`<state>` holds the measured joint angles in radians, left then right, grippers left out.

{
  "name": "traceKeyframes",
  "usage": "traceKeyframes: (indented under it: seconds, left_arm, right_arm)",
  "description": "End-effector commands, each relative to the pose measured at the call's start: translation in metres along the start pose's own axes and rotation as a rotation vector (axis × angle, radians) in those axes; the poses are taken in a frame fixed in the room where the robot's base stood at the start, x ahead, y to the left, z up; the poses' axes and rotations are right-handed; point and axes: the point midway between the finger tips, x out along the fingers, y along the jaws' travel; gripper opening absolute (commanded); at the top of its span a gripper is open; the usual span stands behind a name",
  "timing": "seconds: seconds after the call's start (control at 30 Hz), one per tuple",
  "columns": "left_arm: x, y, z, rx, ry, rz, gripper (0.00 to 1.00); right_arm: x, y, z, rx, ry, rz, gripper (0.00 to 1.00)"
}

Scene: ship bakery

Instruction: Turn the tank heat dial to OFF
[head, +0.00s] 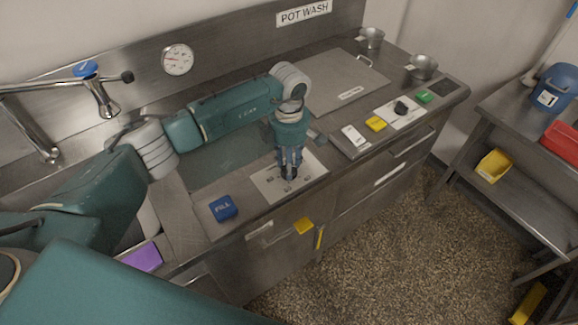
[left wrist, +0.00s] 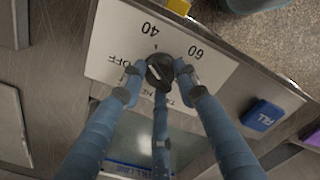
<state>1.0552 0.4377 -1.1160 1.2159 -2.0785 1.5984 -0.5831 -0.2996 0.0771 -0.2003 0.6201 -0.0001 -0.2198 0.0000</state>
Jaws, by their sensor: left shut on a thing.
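The tank heat dial (left wrist: 158,72) is a small black knob on a white plate (left wrist: 108,40) marked 40, 60 and OFF, with more lettering partly covered by my fingers. My left gripper (left wrist: 160,80) is shut on the dial, its blue fingers closed around the knob from several sides. In the head view my left gripper (head: 289,175) points straight down onto the white plate (head: 268,188) at the counter's front, and its fingers mostly hide the knob. I cannot tell which mark the dial's pointer faces. My right gripper is not in view.
A blue FILL button (head: 223,208) is left of the plate. Another black dial (head: 401,107), a yellow button (head: 376,124) and a green button (head: 424,97) are farther right. A faucet (head: 100,95) and a round gauge (head: 177,60) are at the back left.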

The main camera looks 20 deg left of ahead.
Motion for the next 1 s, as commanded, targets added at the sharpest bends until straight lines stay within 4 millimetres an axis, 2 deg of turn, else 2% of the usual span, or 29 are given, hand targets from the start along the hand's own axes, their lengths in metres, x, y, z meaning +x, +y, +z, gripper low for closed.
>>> traceKeyframes:
  seconds: [0.03, 0.5, 1.0]
  left_arm:
    - [0.003, 0.001, 0.0, -0.043, -0.001, 0.003, 0.04]
    - [0.002, 0.001, 0.0, -0.489, -0.002, 0.003, 0.04]
    - [0.001, 0.001, 0.0, -0.874, -0.002, 0.002, 0.04]
  right_arm:
    - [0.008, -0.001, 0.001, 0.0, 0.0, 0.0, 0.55]
    - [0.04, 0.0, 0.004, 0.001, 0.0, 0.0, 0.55]
    - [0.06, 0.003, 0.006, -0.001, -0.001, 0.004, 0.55]
